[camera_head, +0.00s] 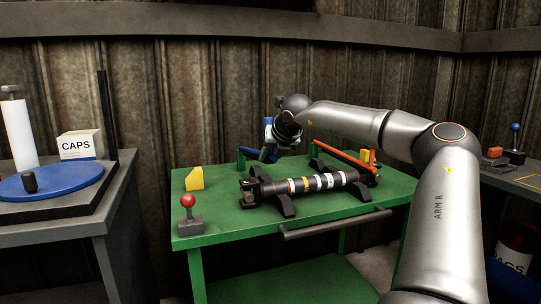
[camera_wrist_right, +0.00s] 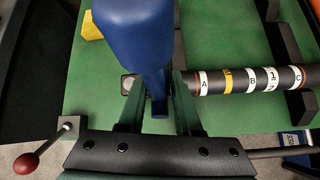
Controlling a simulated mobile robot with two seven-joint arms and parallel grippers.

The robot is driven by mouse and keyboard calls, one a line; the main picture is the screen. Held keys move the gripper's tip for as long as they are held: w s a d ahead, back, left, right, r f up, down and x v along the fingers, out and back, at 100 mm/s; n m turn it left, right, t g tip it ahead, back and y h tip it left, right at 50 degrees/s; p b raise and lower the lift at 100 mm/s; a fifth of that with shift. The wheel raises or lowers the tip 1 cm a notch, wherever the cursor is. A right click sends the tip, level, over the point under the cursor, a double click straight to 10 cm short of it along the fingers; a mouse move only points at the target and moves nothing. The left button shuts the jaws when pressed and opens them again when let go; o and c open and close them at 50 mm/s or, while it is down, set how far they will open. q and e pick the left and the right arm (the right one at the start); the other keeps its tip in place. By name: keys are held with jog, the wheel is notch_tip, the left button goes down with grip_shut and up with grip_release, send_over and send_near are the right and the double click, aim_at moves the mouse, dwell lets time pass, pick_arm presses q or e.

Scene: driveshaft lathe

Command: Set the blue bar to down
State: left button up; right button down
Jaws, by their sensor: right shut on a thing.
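The blue bar (camera_head: 261,155) is at the back left of the green table (camera_head: 215,215), partly hidden by my right wrist in the head view. The bar's exact tilt is hard to tell. My left gripper is out of view.
A banded dark shaft (camera_head: 318,183) lies on black supports in front of the bar. An orange bar (camera_head: 343,152) is at the back right. A yellow block (camera_head: 194,179) and a red-knobbed lever (camera_head: 188,205) stand at the left.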

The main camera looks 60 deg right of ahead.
jog(key=shift+a+f+b, duration=0.2)
jog(key=shift+f, duration=0.3)
jog(key=shift+a+f+b, duration=0.15)
jog(key=shift+f, duration=0.3)
jog(key=c, duration=1.1)
grip_release()
jog(key=o, duration=0.3)
jog(key=shift+r, duration=0.15)
jog(key=shift+o, duration=0.2)
jog(key=shift+s, duration=0.1)
jog(key=shift+s+a+r, duration=0.1)
jog(key=shift+s+r, duration=0.15)
jog(key=shift+r, duration=0.2)
jog(key=p+v, duration=0.1)
jog(key=v, duration=1)
jog(key=shift+s+a, duration=0.15)
jog(key=shift+s, duration=0.05)
